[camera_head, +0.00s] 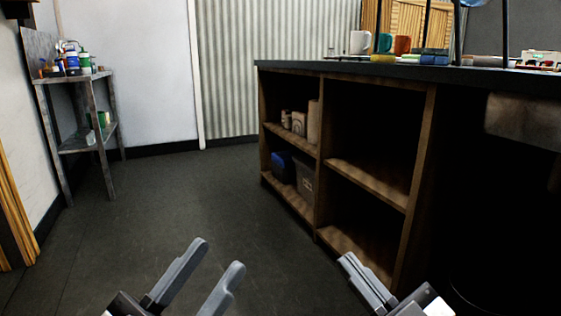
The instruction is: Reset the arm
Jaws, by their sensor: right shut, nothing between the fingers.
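My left gripper (207,268) is at the bottom of the head view, left of the middle. Its two grey fingers are spread apart with bare floor between them, so it is open and empty. My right gripper (361,272) is at the bottom, right of the middle, in front of the wooden shelf unit. Its fingers lie together with nothing between them. The rest of both arms is outside the view.
A dark-topped counter (300,66) with open wooden shelves (370,185) fills the right side. Mugs (360,42) and small items stand on it. A grey metal stand (90,140) with bottles is at the far left. The dark floor (170,200) between is clear.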

